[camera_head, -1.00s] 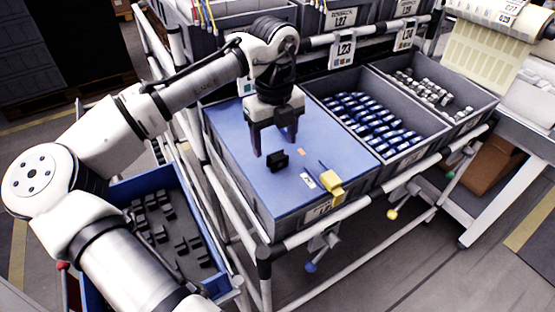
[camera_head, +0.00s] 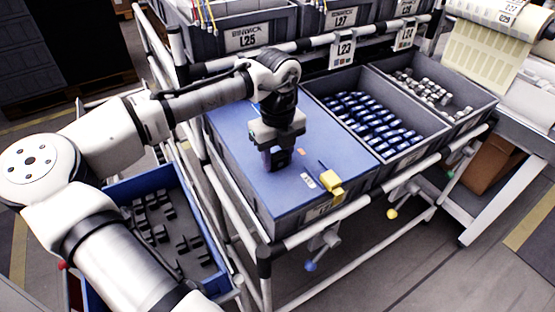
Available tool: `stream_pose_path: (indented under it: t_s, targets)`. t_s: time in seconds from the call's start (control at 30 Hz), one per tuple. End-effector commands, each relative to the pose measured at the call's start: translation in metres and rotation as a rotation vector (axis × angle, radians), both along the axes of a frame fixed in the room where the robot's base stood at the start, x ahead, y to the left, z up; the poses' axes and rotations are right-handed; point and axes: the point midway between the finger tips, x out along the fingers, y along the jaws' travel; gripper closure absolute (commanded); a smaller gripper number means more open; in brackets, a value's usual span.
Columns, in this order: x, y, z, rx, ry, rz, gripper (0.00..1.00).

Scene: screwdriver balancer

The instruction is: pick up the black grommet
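The black grommet (camera_head: 280,160) is on the blue top of the grey box, mostly hidden by my gripper. My gripper (camera_head: 279,158) points down over it, with its dark fingers at the grommet's sides. The fingers and the grommet are both dark and overlap, so I cannot tell whether the fingers touch it or have closed on it.
A yellow screwdriver-like tool (camera_head: 331,182), a small white label (camera_head: 308,180) and an orange piece (camera_head: 301,154) lie on the blue surface (camera_head: 235,160). A bin of blue parts (camera_head: 372,122) stands to the right. A blue tray (camera_head: 222,262) of black parts is lower left.

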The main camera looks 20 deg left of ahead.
Motion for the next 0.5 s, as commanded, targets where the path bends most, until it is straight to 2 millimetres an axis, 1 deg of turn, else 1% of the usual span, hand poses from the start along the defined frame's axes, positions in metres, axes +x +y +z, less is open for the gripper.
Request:
stream_pose_path:
  t_s: [0.03, 0.07, 0.33, 0.5]
  targets:
    - [0.0, 0.0, 0.0, 0.0, 0.0, 0.0, 0.78]
    - [0.0, 0.0, 0.0, 0.0, 0.0, 0.0, 0.82]
    - [0.0, 0.0, 0.001, -0.001, -0.001, 0.0, 0.82]
    - [0.001, 0.0, 0.012, 0.0, -0.001, 0.0, 0.82]
